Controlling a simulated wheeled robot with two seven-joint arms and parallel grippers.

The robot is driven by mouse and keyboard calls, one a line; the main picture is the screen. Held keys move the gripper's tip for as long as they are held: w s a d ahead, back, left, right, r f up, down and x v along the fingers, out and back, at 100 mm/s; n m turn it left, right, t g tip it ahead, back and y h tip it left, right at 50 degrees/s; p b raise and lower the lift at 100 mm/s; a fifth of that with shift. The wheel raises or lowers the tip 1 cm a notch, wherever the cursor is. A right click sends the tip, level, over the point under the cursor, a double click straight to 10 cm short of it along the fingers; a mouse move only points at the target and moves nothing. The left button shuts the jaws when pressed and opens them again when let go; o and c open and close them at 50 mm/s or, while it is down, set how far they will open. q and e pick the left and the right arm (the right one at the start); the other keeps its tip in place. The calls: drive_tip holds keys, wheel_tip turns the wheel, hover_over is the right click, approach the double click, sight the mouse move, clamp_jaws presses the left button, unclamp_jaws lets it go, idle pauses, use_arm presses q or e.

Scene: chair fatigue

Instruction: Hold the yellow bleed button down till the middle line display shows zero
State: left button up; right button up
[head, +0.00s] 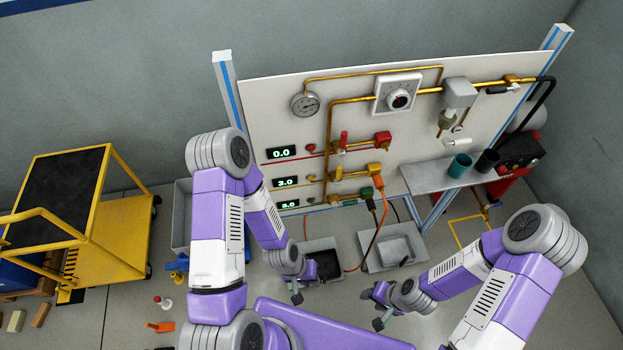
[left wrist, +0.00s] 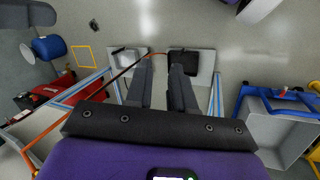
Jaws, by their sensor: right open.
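The middle line display (head: 285,183) on the upright panel reads 3.0. A small yellow button (head: 311,178) sits just right of it, at the left end of the yellow line. My left gripper (head: 298,288) is below and in front of the panel, well apart from the button. In the left wrist view its two fingers (left wrist: 161,68) are apart with nothing between them, pointing over the floor and bins. My right gripper (head: 372,308) is low, right of the left one, open and apart from the panel.
The top display (head: 281,153) reads 0.0, with a red button (head: 311,148) beside it. The bottom display (head: 288,204) reads 3.0, partly behind my left arm. A shelf (head: 430,178) with cups is at right, a yellow cart (head: 120,225) at left.

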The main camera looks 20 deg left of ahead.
use_arm(q)
clamp_jaws()
idle(0.8)
idle(0.5)
